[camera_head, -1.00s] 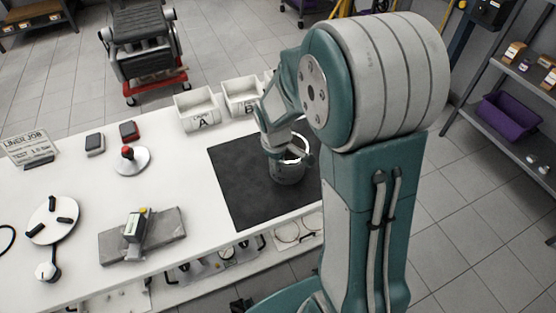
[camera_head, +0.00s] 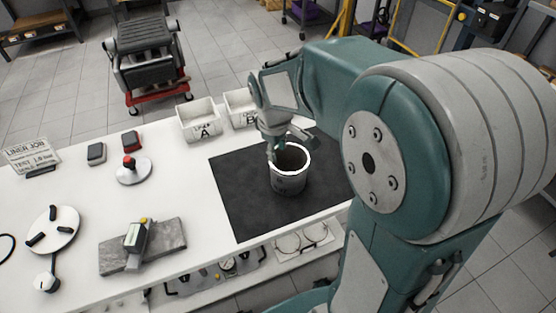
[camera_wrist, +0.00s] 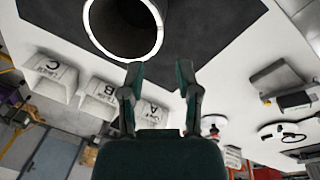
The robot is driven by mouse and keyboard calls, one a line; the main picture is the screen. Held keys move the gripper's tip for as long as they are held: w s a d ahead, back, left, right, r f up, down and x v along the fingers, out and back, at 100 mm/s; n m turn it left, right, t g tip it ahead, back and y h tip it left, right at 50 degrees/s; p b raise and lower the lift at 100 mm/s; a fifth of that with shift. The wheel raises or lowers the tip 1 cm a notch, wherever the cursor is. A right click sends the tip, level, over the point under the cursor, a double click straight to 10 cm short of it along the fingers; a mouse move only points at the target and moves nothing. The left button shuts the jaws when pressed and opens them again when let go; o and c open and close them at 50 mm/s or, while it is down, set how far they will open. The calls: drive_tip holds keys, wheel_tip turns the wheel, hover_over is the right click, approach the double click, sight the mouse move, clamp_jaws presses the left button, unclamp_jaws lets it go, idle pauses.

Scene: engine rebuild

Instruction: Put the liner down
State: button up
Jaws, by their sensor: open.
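The liner (camera_head: 289,178), a grey cylinder with a bright rim, stands upright on the black mat (camera_head: 240,205) on the white bench. My gripper (camera_head: 278,150) is just above and behind the liner's rim in the head view, and my arm comes in from the right. In the wrist view, the open fingers (camera_wrist: 160,75) are apart with nothing between them. The liner (camera_wrist: 156,48) shows there just beyond the fingertips, partly cut off by the top edge, with its open bore facing the camera.
White bins A (camera_head: 200,122) and B (camera_head: 240,107) stand behind the mat; bin C (camera_wrist: 50,78) shows in the wrist view. A grey block with a gauge (camera_head: 160,245), a round plate (camera_head: 52,230) and a red-knobbed stand (camera_head: 132,170) sit left.

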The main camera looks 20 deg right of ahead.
drive_tip(key=s+a+r+m+t, duration=0.1)
drive_tip(key=s+r+m+t, duration=0.1)
drive_tip(key=s, duration=0.6)
drive_tip(key=s+a+r+m+t+y, duration=0.1)
drive_tip(key=s+a+r+m+t, duration=0.1)
drive_tip(key=s+r+m, duration=0.3)
drive_tip(key=s+r, duration=0.2)
drive_tip(key=s, duration=0.1)
drive_tip(key=shift+s+r, duration=0.25)
drive_tip(key=shift+s, duration=0.15)
drive_tip(key=shift+a, duration=0.1)
